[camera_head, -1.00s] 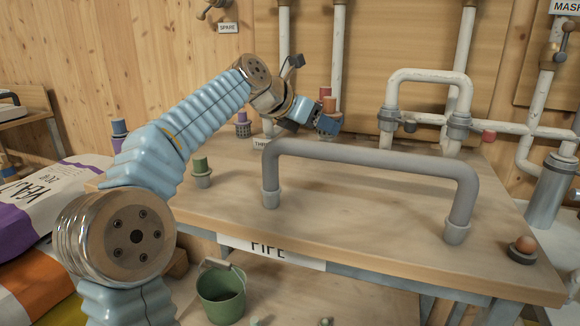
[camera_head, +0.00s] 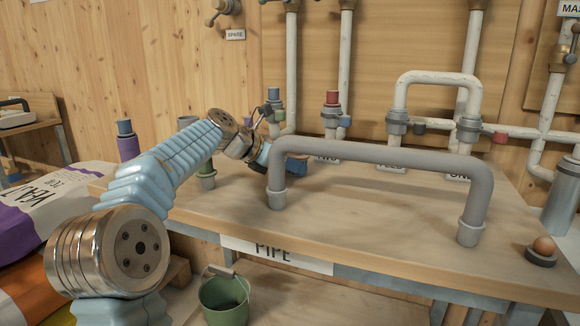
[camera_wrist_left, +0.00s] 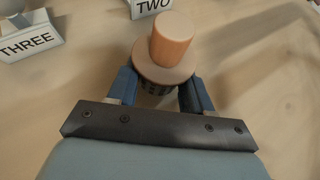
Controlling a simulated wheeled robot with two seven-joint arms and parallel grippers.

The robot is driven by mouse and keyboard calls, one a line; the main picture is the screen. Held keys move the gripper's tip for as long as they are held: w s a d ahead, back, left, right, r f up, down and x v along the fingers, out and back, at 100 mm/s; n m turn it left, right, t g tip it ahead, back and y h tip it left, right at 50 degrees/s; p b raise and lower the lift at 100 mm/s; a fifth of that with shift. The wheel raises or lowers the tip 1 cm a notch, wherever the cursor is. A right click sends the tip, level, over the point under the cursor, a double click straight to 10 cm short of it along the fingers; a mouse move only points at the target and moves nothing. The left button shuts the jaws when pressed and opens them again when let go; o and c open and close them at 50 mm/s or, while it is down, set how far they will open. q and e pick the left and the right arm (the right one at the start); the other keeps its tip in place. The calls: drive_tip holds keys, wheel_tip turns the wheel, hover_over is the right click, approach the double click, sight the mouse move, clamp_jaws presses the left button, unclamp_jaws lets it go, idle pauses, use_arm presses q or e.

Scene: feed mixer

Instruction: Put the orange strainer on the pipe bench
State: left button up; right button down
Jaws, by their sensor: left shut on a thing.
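The orange strainer (camera_wrist_left: 172,38) shows in the left wrist view, with an orange knob, a wide rim and a dark slotted basket below. My left gripper (camera_wrist_left: 158,88) is shut on it, one blue finger on each side of the basket. In the head view my left gripper (camera_head: 290,165) is low over the pipe bench (camera_head: 360,235), behind the left leg of the grey bent pipe. The strainer is hidden there. I cannot tell whether its bottom touches the bench top. My right gripper is not in view.
The grey bent pipe (camera_head: 380,152) arches over the bench. A green strainer (camera_head: 206,175) stands left, partly behind my arm. An orange knob in a dark ring (camera_head: 542,250) is at the right corner. White pipes (camera_head: 436,80) line the back. The bench's front middle is clear.

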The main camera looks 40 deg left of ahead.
use_arm(q)
drive_tip(key=o, duration=1.2)
drive_tip(key=v, duration=1.1)
drive_tip(key=shift+a+p, duration=0.1)
drive_tip(key=shift+p, duration=0.25)
drive_tip(key=shift+s+a+r, duration=0.1)
drive_tip(key=shift+s+r, duration=0.15)
drive_tip(key=shift+s, duration=0.1)
